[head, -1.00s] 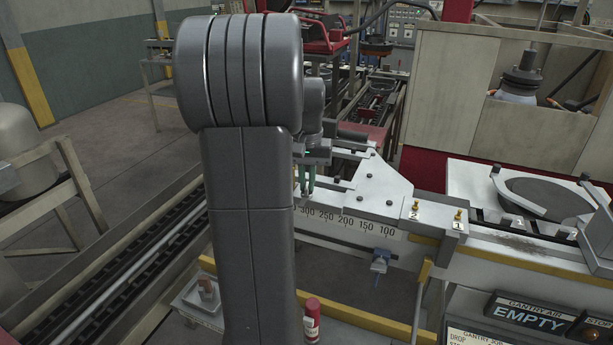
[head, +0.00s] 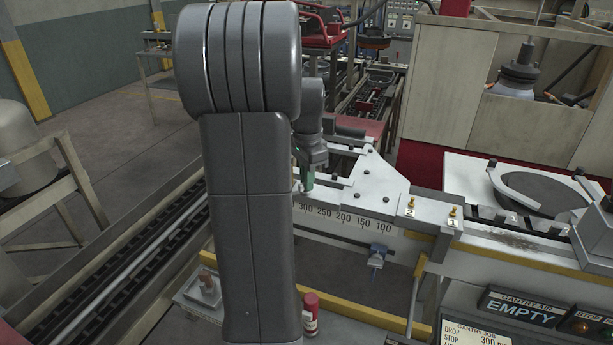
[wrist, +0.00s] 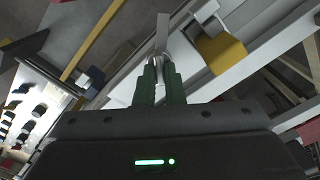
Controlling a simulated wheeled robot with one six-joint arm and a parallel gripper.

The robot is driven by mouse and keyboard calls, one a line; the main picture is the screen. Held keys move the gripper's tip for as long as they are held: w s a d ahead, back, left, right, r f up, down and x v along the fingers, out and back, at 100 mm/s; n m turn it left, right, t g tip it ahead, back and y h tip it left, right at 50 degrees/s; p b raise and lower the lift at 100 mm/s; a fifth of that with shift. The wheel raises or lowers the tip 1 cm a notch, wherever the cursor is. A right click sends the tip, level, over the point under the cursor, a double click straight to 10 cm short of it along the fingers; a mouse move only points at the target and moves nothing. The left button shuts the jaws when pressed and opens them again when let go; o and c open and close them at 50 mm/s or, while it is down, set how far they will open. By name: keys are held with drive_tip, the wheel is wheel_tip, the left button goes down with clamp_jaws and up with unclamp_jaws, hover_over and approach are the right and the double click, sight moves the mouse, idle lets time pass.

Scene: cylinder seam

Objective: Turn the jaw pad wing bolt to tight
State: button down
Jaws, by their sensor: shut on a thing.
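My gripper (head: 308,182) points down at the left end of the white bracket (head: 375,188), above the numbered scale (head: 345,218). My arm hides part of that area. In the wrist view, the two green fingers of my gripper (wrist: 160,74) are close together and shut on a small metallic piece, which I take to be the jaw pad wing bolt (wrist: 159,56). The fingers cover most of it, so its turn angle cannot be read. In the head view the bolt is hidden by the gripper.
Two small brass fittings marked 2 (head: 410,206) and 1 (head: 453,215) stand on the white rail to the right. A red cylinder (head: 310,315) stands low beside my arm.

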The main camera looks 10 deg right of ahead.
drive_tip(key=m, duration=0.4)
drive_tip(key=shift+m, duration=0.3)
drive_tip(key=shift+s+m+p, duration=0.15)
drive_tip(key=shift+m+p, duration=0.2)
drive_tip(key=shift+m, duration=1.55)
drive_tip(key=c, duration=1.5)
unclamp_jaws()
drive_tip(key=shift+r, duration=0.15)
wheel_tip(320, 180, up, 14)
drive_tip(key=shift+f+b, duration=0.2)
drive_tip(key=shift+b, duration=0.6)
drive_tip(key=shift+f, duration=0.15)
